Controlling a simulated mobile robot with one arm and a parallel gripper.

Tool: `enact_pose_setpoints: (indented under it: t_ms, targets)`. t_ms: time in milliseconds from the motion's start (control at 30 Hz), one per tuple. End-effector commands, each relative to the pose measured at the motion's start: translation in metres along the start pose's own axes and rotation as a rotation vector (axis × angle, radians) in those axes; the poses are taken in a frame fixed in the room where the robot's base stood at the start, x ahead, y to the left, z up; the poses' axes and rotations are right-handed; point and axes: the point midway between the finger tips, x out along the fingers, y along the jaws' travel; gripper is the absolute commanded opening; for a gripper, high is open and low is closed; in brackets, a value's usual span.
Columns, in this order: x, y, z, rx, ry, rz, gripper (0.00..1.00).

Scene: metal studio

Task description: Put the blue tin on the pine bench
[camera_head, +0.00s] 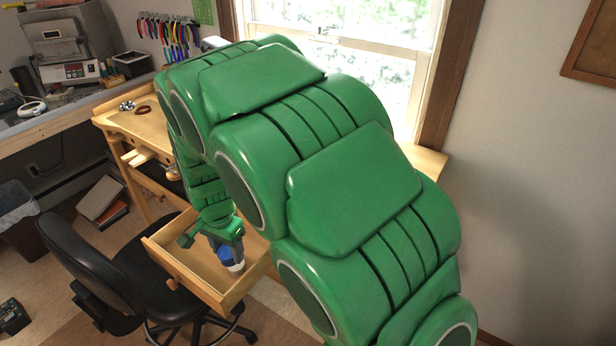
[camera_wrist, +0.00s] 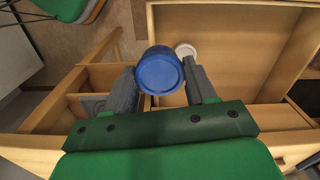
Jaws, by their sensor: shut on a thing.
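The blue tin (camera_wrist: 162,72) is between the two dark fingers of my gripper (camera_wrist: 160,68) in the wrist view, and the gripper is shut on it. In the head view the tin (camera_head: 225,256) is partly hidden by my gripper (camera_head: 226,246), which hangs over the open drawer (camera_head: 192,283) of the pine bench. Whether the tin touches the drawer floor I cannot tell. The pine bench (camera_head: 152,122) has a light wooden top by the window; my green arm hides much of it.
A white round thing (camera_wrist: 185,49) shows just beyond the tin in the wrist view. A ring-shaped brown thing (camera_head: 143,110) and small silver things (camera_head: 127,105) lie on the bench top. A black office chair (camera_head: 95,270) stands close to the drawer.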

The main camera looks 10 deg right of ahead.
Motion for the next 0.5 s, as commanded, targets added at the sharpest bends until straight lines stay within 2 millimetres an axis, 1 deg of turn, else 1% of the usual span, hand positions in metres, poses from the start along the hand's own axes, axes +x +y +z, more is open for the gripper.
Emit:
enact_pose_setpoints:
  t_ms: [133,200,267,300,400,500]
  targets:
    - [-0.045,-0.002,-0.002,-0.001,0.008,-0.01,0.25]
    - [-0.072,-0.002,-0.002,-0.001,0.009,-0.01,0.25]
    - [-0.095,-0.002,-0.002,0.001,0.009,-0.011,0.25]
    - [-0.11,-0.002,-0.002,0.001,0.007,-0.011,0.25]
    - [-0.145,-0.001,-0.002,0.001,0.007,-0.01,0.25]
    - [-0.171,-0.001,-0.001,0.0,0.007,-0.008,0.25]
